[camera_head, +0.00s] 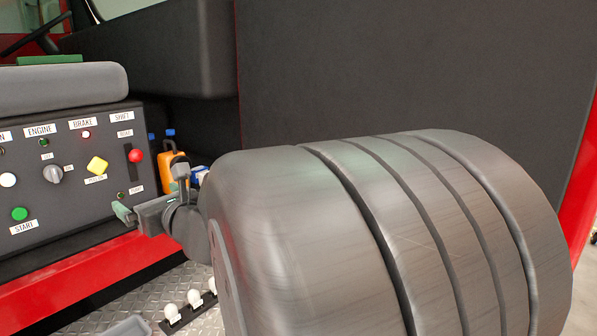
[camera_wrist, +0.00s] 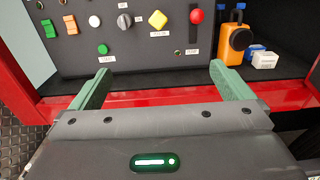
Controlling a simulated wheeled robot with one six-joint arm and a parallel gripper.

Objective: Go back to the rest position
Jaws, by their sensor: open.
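My gripper (camera_wrist: 160,92) is open and empty, with its two green fingers spread wide in the wrist view. It points at the lower part of a dark control panel (camera_wrist: 140,50) and does not visibly touch it. In the head view my gripper (camera_head: 124,212) shows in front of the panel's lower right corner, and my large grey arm link hides much of the right side. The panel carries a red shift lever (camera_head: 136,155), a yellow knob (camera_head: 97,166), a grey rotary knob (camera_head: 53,174) and a green start button (camera_head: 19,214).
An orange container (camera_wrist: 236,40) and small blue-and-white boxes (camera_wrist: 263,59) stand right of the panel. A red ledge (camera_wrist: 150,98) runs below it. White knobs on a dark strip (camera_head: 172,312) stand on the metal floor (camera_head: 145,292). A dark wall (camera_head: 400,70) rises behind my arm.

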